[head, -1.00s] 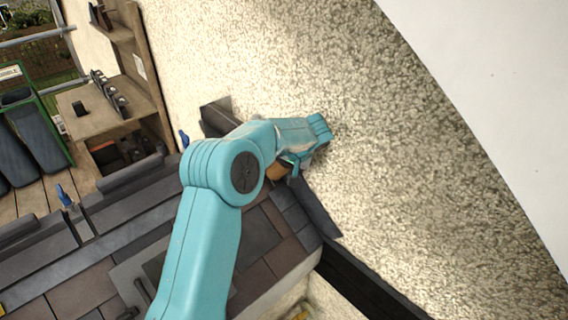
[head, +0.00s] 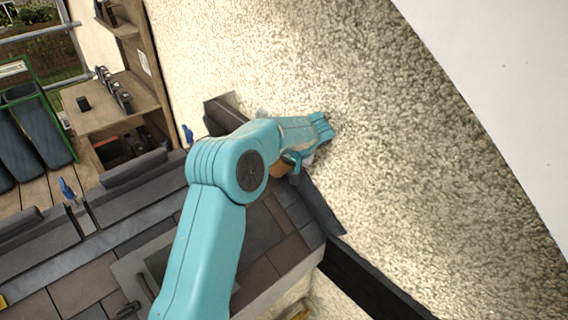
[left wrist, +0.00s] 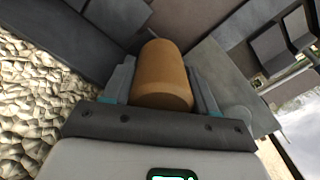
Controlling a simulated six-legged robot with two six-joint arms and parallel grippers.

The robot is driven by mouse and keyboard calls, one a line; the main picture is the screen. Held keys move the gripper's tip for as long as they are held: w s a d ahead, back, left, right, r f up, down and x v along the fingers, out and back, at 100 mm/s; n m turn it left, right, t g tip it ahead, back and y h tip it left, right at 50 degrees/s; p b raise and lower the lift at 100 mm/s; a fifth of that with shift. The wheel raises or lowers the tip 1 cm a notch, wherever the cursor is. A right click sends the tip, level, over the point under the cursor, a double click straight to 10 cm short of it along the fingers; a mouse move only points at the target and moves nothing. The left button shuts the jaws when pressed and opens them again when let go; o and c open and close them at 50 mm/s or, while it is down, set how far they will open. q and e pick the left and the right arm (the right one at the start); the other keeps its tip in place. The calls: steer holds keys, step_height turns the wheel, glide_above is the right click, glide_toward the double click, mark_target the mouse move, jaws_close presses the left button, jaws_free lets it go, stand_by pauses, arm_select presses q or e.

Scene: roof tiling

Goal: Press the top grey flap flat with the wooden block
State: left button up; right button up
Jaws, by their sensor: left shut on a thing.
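My left gripper (head: 288,164) is at the wall-side edge of the tiled roof, partly hidden behind my teal arm. It is shut on the wooden block (head: 279,169). In the left wrist view the block (left wrist: 163,75) is a brown rounded piece between the two grey fingers. A dark grey flap (head: 220,112) stands out against the wall above and left of the gripper. Another dark grey strip (head: 322,208) lies along the wall below it. Dark grey sheet (left wrist: 60,35) also shows beyond the block in the wrist view. Whether the block touches a flap cannot be told. My right gripper is not in view.
The rough pebbled wall (head: 400,160) rises close on the right. Grey and brown tiles (head: 80,290) cover the roof. A wooden shelf unit (head: 115,95) and a green rack (head: 35,130) stand at left. A blue-handled tool (head: 68,190) lies on the roof.

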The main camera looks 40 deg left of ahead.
arm_select(q)
steer(key=shift+a+f, duration=0.1)
steer(key=shift+f, duration=0.1)
steer(key=shift+w+a+f, duration=0.1)
steer(key=shift+f, duration=0.1)
steer(key=shift+a+f+b, duration=0.15)
steer(key=shift+b, duration=0.2)
steer(key=shift+a+f, duration=0.1)
steer(key=shift+f, duration=0.1)
steer(key=shift+a+f+b, duration=0.15)
steer(key=shift+f+b, duration=0.1)
steer(key=shift+b, duration=0.05)
steer(key=shift+a+f, duration=0.2)
steer(key=shift+f, duration=0.05)
steer(key=shift+a+f+b, duration=0.2)
steer(key=shift+f+b, duration=0.05)
steer(key=shift+b, duration=0.15)
steer(key=shift+a+f, duration=0.1)
steer(key=shift+f, duration=0.1)
steer(key=shift+w+r, duration=0.1)
